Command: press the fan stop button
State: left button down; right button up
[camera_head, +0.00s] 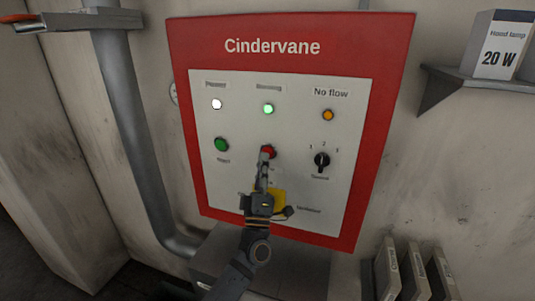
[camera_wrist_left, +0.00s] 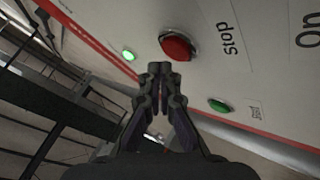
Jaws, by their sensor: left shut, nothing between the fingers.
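The red stop button (camera_head: 268,151) sits at the middle of the white panel face (camera_head: 222,182) in a red frame headed "Cindervane". In the left wrist view the red button (camera_wrist_left: 178,46) is round and domed, beside a label (camera_wrist_left: 229,38) reading "Stop". My left gripper (camera_head: 264,165) is shut and empty, its tips just below and in front of the button in the head view. In the wrist view the left gripper tips (camera_wrist_left: 160,68) appear close to the button's edge; I cannot tell whether they touch it. My right gripper is not in view.
A green start button (camera_head: 221,145) is left of the stop button and a black selector knob (camera_head: 321,160) right. The green lamp (camera_head: 268,109) and white lamp (camera_head: 217,104) glow. A yellow part (camera_head: 278,198) is partly behind my gripper. A shelf (camera_head: 468,82) juts out right.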

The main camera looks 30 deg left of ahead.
pick_arm(q)
jog(key=shift+w, duration=0.15)
jog(key=shift+w+a, duration=0.1)
jog(key=shift+w, duration=0.2)
jog(key=shift+w+a, duration=0.1)
jog(key=shift+w, duration=0.3)
dwell(0.9)
jog(key=shift+s, duration=0.1)
jog(key=shift+s+d, duration=0.25)
jog(key=shift+s, duration=0.5)
jog(key=s, duration=0.2)
jog(key=s+d+p, duration=0.1)
jog(key=s, duration=0.1)
jog(key=shift+s+p, duration=0.3)
jog(key=shift+s, duration=0.1)
